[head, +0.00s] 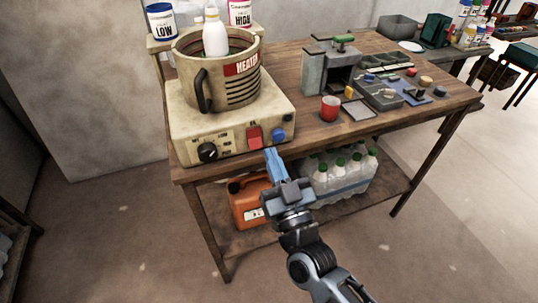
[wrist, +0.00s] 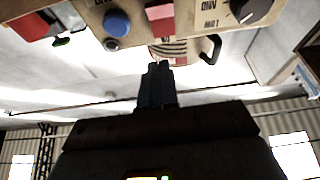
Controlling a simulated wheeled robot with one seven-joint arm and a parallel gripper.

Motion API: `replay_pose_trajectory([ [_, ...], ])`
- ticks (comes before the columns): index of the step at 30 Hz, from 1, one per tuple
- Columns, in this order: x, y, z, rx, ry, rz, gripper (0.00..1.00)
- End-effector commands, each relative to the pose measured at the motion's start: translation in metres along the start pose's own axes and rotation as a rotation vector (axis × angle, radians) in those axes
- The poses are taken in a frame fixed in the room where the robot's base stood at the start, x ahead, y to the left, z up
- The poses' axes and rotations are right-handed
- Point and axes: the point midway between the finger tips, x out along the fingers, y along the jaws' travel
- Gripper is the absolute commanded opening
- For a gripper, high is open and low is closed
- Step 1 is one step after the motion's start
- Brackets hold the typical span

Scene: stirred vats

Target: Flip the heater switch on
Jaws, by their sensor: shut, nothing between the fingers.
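The heater (head: 235,130) is a cream box at the left end of the wooden table. A round vat with a red HEATER label (head: 242,65) stands on it. Its front has a black dial (head: 207,152), a red switch (head: 254,136) and a blue knob (head: 279,134). My gripper (head: 271,153) is shut and empty, just in front of the panel, below the red switch and the blue knob. In the wrist view the red switch (wrist: 160,18) shows beyond the fingertips (wrist: 158,66), with a visible gap. I cannot tell the switch's position.
A red cup (head: 330,108) and a grey machine (head: 330,70) with small parts stand to the right on the table (head: 300,125). An orange canister (head: 249,205) and a pack of bottles (head: 340,177) sit on the lower shelf. The floor in front is clear.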

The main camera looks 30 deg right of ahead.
Motion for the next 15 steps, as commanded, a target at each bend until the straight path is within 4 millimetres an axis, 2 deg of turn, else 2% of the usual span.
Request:
replay_pose_trajectory([
  [15, -0.069, -0.001, -0.022, 0.001, -0.001, -0.001, 0.00],
])
